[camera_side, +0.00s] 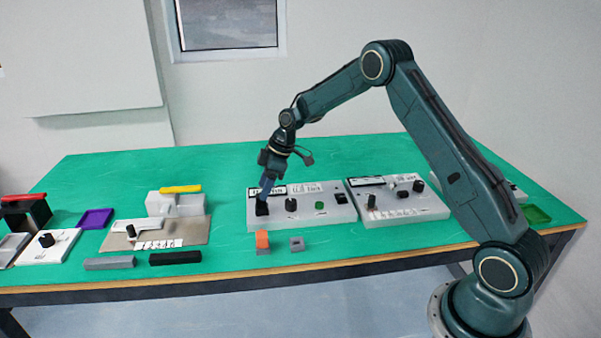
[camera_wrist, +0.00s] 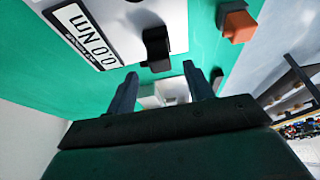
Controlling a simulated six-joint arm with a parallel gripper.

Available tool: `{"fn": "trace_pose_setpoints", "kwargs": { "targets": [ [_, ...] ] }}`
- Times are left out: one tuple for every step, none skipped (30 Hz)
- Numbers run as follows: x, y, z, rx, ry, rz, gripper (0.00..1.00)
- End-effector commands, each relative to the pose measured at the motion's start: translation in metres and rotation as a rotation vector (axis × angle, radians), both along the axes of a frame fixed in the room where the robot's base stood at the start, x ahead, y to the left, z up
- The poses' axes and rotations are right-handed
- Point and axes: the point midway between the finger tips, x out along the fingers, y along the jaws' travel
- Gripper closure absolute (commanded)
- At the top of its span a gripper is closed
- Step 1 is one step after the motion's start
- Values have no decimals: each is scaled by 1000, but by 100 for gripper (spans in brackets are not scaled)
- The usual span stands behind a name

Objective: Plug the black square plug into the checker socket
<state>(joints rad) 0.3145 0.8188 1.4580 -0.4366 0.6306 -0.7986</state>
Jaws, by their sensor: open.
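My gripper (camera_side: 267,190) is open above the left end of a white panel (camera_side: 300,213) with several controls. A black block-like piece (camera_side: 261,209), which may be the black square plug, sits at that end, just below my fingertips. In the wrist view, a black piece (camera_wrist: 156,48) at the panel's edge appears just beyond my two spread fingers (camera_wrist: 160,76), not clearly between them. An orange block (camera_side: 262,238) stands on a grey base in front of the panel, beside a small grey block with a dark opening (camera_side: 297,243). I cannot tell which part is the checker socket.
A second white panel (camera_side: 400,198) with black knobs stands to the right. At left are a brown board (camera_side: 155,235), a purple tray (camera_side: 96,218), and grey (camera_side: 109,263) and black (camera_side: 175,257) bars. A readout (camera_wrist: 85,33) shows 0.0 Nm. Green table is bare behind the panels.

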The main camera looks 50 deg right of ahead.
Motion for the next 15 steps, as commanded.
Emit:
{"fn": "trace_pose_setpoints", "kwargs": {
  "targets": [
    [-2,-3,9,0,-2,-2,48],
    [-4,-5,14,-1,-2,-2,48],
    [-6,-6,20,-1,-2,-2,48],
    [-7,-8,25,-2,-2,-2,48],
    [-8,-9,30,-2,-2,-2,48],
    [-10,-11,36,-1,-2,-2,48],
    [-12,-13,41,0,-2,-2,48],
    [-14,-14,46,-1,-1,-2,48],
    [-15,-16,52,-1,-2,-3,48],
    [-16,-17,57,-1,-1,-3,48],
    [-18,-18,61,-1,-1,-2,48],
    [-19,-20,66,-1,-1,-1,48],
    [-21,-21,70,-1,-1,-1,48],
    [-21,-22,73,-1,-1,0,48],
    [-23,-23,77,0,0,-1,48]
  ]
}}
